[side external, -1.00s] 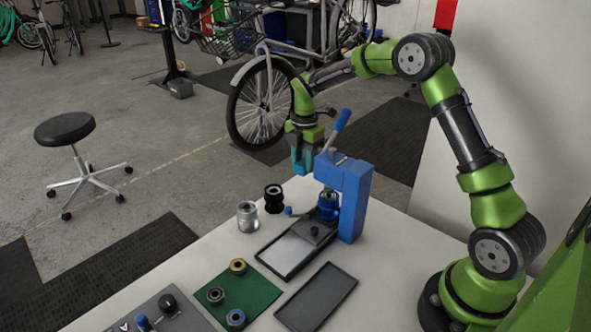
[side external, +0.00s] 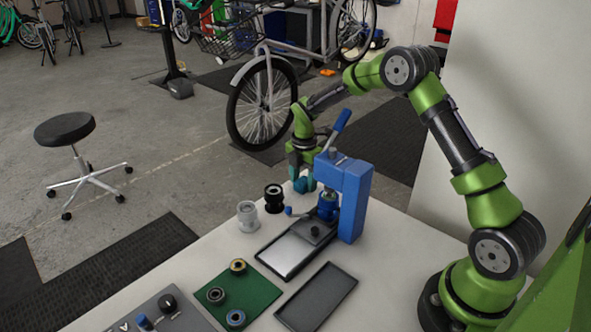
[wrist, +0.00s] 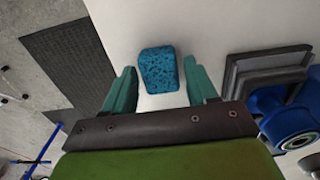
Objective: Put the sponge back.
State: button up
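The sponge (wrist: 159,69) is a blue, speckled block. In the wrist view it lies on the white table between my two teal fingers, with a gap on each side. In the side view it shows as a small blue patch (side external: 301,185) at the table's far end, under the fingers. My gripper (wrist: 159,75) is open and points down at it; it also shows in the side view (side external: 301,175), low behind the blue press. I cannot tell exactly how far the fingertips are above the table.
The blue lever press (side external: 352,195) stands close right of my gripper. A black part (side external: 274,199) and a silver part (side external: 247,216) stand in front. A shiny-bottomed tray (side external: 268,262), an empty dark tray (side external: 318,297) and a green mat (side external: 258,291) with rings lie nearer.

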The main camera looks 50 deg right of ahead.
jog(key=shift+o, duration=0.6)
notch_tip(320, 180, up, 12)
notch_tip(320, 180, up, 7)
jog(key=m+t, duration=0.2)
jog(key=m, duration=0.2)
send_over(304, 181)
jog(key=s+a, duration=0.4)
jog(key=s+a+r+m+t, duration=0.1)
jog(key=s+a+m, duration=0.2)
jog(key=s+m, duration=0.3)
jog(key=s+a+r+m+t+y, duration=0.1)
jog(key=s+a+r+m+t, duration=0.1)
jog(key=s+m, duration=0.4)
jog(key=s+a+r+m+t+y, duration=0.1)
jog(key=s+a+m, duration=0.3)
jog(key=s, duration=0.5)
jog(key=shift+s+a+r+m+t, duration=0.2)
jog(key=shift+m+t, duration=0.4)
jog(key=shift+m, duration=0.4)
